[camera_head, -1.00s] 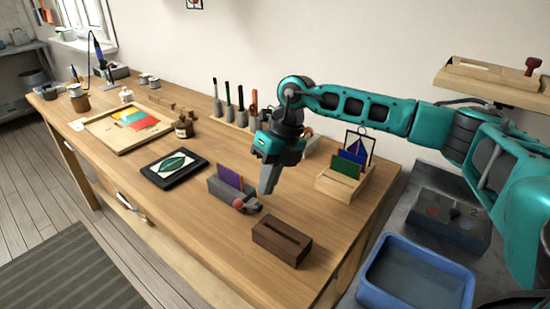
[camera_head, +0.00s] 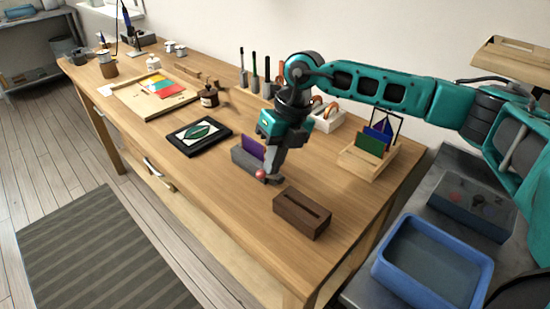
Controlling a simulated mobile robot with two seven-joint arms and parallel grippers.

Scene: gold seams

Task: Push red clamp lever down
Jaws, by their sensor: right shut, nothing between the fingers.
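The red clamp lever knob (camera_head: 260,174) sits at the near right end of a grey clamp block (camera_head: 243,160) on the workbench. A purple sheet (camera_head: 252,148) stands upright in the clamp. My right gripper (camera_head: 273,173) is shut and empty, pointing down right beside the red knob. The fingers overlap the clamp's end in this view, so I cannot tell whether they touch the lever. The lever's arm is mostly hidden behind the fingers. My left gripper is not in view.
A dark wooden slotted block (camera_head: 302,214) stands close in front of the clamp. A black framed leaf picture (camera_head: 199,136) lies to the left. A wooden rack with coloured sheets (camera_head: 367,160) stands to the right. A blue tub (camera_head: 433,262) is beyond the bench's right edge.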

